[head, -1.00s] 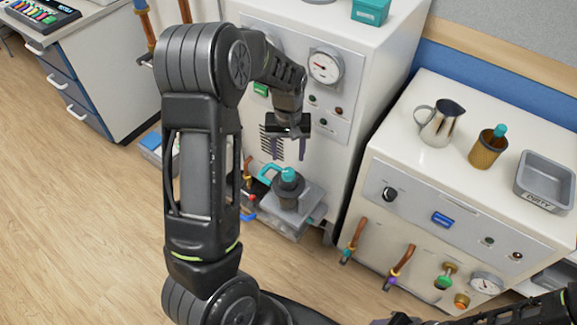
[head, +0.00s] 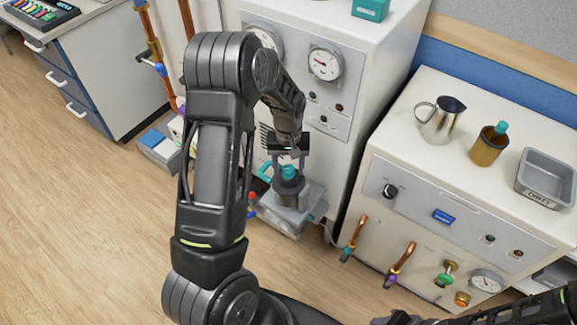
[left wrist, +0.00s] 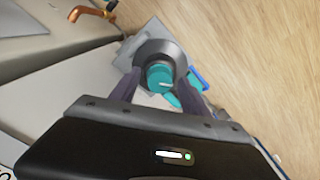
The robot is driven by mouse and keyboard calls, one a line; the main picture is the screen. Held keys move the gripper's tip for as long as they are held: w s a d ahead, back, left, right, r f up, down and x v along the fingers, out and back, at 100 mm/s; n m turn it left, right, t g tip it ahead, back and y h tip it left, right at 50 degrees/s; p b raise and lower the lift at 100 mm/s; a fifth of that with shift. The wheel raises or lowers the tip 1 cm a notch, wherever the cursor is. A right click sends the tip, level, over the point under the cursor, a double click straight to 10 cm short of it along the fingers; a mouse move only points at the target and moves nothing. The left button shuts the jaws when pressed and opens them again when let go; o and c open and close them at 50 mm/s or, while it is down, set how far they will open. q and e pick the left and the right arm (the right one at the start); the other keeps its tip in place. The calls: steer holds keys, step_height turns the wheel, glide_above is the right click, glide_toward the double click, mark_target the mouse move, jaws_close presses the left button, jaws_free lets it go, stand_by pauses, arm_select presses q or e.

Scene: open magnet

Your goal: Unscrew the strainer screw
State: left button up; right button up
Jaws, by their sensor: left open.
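The strainer screw appears to be the teal knob (head: 289,172) on top of a dark round strainer body (head: 288,188), low in front of the white cabinet. My left gripper (head: 289,164) is open just above the knob, pointing down. In the left wrist view the teal knob (left wrist: 159,76) shows between the two spread fingers of the left gripper (left wrist: 160,88); whether they touch it I cannot tell. A teal handle (head: 265,170) sticks out beside the strainer. Of my right gripper, only a dark part (head: 395,320) shows at the bottom edge.
The strainer stands on a grey block (head: 301,213) near the floor. The white cabinet (head: 345,140) with gauges is close behind. A second white unit (head: 480,190) with copper pipes stands to the right, bearing a metal jug (head: 441,120). The wooden floor (head: 90,210) at left is clear.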

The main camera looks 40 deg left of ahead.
arm_select(q)
jaws_close()
stand_by(0.7)
